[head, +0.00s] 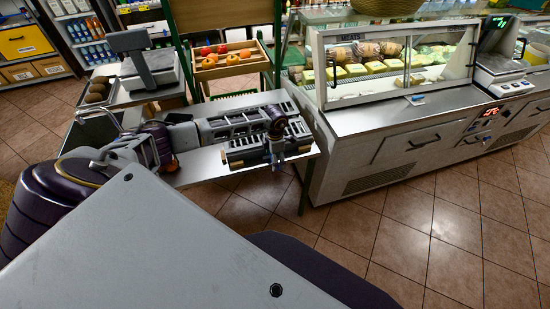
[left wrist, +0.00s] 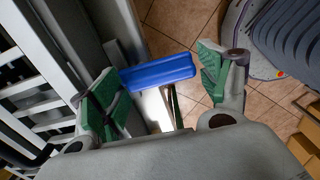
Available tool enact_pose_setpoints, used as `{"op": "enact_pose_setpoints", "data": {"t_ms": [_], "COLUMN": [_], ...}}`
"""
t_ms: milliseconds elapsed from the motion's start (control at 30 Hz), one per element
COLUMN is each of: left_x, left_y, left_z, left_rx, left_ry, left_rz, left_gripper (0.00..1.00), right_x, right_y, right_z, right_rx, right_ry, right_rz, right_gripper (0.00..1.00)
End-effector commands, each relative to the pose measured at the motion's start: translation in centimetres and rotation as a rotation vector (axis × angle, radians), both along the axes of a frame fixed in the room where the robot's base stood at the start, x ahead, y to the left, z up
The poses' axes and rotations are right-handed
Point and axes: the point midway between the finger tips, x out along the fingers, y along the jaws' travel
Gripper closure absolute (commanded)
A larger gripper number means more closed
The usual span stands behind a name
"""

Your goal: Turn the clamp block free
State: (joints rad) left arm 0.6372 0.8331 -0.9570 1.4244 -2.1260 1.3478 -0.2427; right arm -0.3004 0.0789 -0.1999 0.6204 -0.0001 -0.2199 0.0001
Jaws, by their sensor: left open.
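A blue block (left wrist: 158,72), which looks like the clamp block, lies between the fingers of my left gripper (left wrist: 160,85) in the left wrist view. The fingers have green pads and stand wide apart. The block's left end is close to the left finger; I cannot tell whether they touch. A gap shows at its right end. In the head view my left gripper (head: 277,150) is over the right part of a grey slotted machine (head: 225,126) on a metal table. The block is hard to make out there. My right gripper is not in view.
A scale (head: 150,70) and a wooden fruit crate (head: 230,66) stand behind the machine. A glass meat counter (head: 395,120) is to the right, with another scale (head: 497,65) on it. The tiled floor (head: 400,225) in front of the counter is clear.

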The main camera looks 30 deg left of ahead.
Motion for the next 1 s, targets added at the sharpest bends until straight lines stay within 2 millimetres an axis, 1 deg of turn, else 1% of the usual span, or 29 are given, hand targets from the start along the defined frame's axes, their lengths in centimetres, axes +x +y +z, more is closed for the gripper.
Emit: {"op": "enact_pose_setpoints", "data": {"t_ms": [33,200,300,667,867,1000], "left_x": [-0.01,-0.01,-0.01,0.08,0.24,0.42], "left_y": [0.00,0.00,0.01,-0.04,-0.15,-0.25], "left_z": [0.00,0.02,0.03,0.02,-0.01,-0.02], "left_rx": [0.000,0.000,0.000,0.000,0.001,0.001], "left_ry": [0.000,0.000,0.000,0.000,0.001,0.001], "left_rz": [0.000,0.000,0.000,0.036,0.112,0.194], "left_gripper": [0.23,0.45,0.56,0.56,0.56,0.56], "right_x": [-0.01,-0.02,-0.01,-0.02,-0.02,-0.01], "right_y": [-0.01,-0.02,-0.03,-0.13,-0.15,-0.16], "right_z": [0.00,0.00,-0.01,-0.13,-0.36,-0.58], "right_rx": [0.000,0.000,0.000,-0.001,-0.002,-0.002], "right_ry": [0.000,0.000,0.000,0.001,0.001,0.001], "right_rz": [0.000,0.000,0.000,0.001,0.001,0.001], "right_gripper": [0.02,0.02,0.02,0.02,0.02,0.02]}}
